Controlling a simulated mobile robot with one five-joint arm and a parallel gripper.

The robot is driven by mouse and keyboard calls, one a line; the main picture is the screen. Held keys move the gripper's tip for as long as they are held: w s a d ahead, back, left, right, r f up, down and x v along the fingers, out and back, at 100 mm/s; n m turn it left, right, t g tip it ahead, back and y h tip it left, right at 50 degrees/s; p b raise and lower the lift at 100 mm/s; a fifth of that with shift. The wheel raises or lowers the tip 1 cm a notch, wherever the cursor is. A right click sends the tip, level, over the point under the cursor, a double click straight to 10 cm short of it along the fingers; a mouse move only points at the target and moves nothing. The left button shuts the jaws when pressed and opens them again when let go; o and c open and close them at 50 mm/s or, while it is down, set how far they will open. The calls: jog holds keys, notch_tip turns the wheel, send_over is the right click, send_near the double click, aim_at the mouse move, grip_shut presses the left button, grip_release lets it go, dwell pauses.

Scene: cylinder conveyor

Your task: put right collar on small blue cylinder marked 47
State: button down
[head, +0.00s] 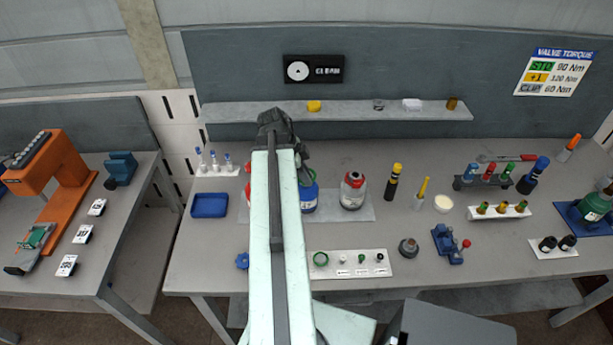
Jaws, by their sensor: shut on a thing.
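A small blue cylinder (309,200) stands on the grey mat at the back of the bench, just right of my arm. Its left side is partly covered, and its marking is too small to read. My gripper (304,166) is over the top of this cylinder, mostly hidden behind my own wrist. It is shut on a green piece (305,179) at the cylinder's top; its shape, and whether it touches the cylinder, I cannot tell. A white board (330,273) nearer the front holds a green ring (320,259) and several smaller fittings.
A black and yellow marker (393,182) stands farther right. A shelf (370,112) runs behind. Bare bench lies between mat and board.

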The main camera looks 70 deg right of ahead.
jog(key=shift+f+b, duration=0.65)
jog(key=shift+r, duration=0.1)
jog(key=shift+r+p, duration=0.65)
jog(key=shift+p, duration=0.15)
jog(key=shift+f+b, duration=0.8)
jog(key=shift+b, duration=0.05)
jog(key=c, duration=1.3)
grip_release()
jog(key=shift+a+r, duration=0.1)
jog(key=shift+r, duration=0.15)
